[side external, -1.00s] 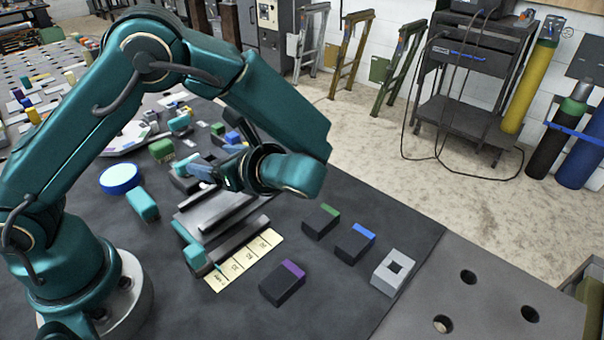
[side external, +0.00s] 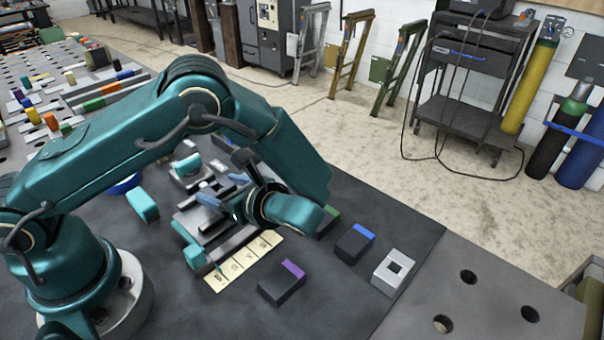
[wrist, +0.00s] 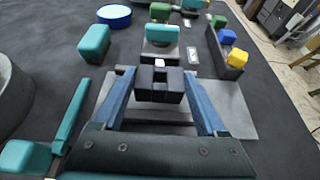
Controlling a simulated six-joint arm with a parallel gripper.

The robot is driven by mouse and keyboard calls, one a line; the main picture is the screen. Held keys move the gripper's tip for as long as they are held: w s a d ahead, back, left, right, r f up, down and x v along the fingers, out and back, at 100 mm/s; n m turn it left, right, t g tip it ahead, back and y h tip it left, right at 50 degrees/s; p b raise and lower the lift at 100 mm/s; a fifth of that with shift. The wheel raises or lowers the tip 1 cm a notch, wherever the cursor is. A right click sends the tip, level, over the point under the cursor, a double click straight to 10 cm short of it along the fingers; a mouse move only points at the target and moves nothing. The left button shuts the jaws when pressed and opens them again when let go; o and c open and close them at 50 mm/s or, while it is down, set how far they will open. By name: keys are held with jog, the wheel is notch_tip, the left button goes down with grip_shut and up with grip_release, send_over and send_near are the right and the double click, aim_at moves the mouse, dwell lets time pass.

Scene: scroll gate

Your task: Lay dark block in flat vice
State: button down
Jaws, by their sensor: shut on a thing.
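In the wrist view my gripper (wrist: 159,78) has its blue fingers shut on a dark block (wrist: 160,90) with a small white square on top. The grey flat vice (wrist: 238,110) lies under and around the block in that view. In the side view my gripper (side external: 213,196) is over the vice (side external: 240,238), which has long parallel bars and a teal handle end (side external: 195,257). The block is hard to make out there. I cannot tell whether it touches the vice bed, and my wrist hides part of the vice.
A labelled cream strip (side external: 245,259) lies along the vice's front. Dark blocks with purple (side external: 282,283) and blue (side external: 355,243) ends and a grey block with a square hole (side external: 393,272) stand to the right. A teal block (side external: 143,204) stands left.

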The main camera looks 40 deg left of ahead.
aim_at(224, 194)
jog(key=shift+f, duration=0.5)
dwell(0.4)
grip_release()
jog(key=shift+v, duration=2.6)
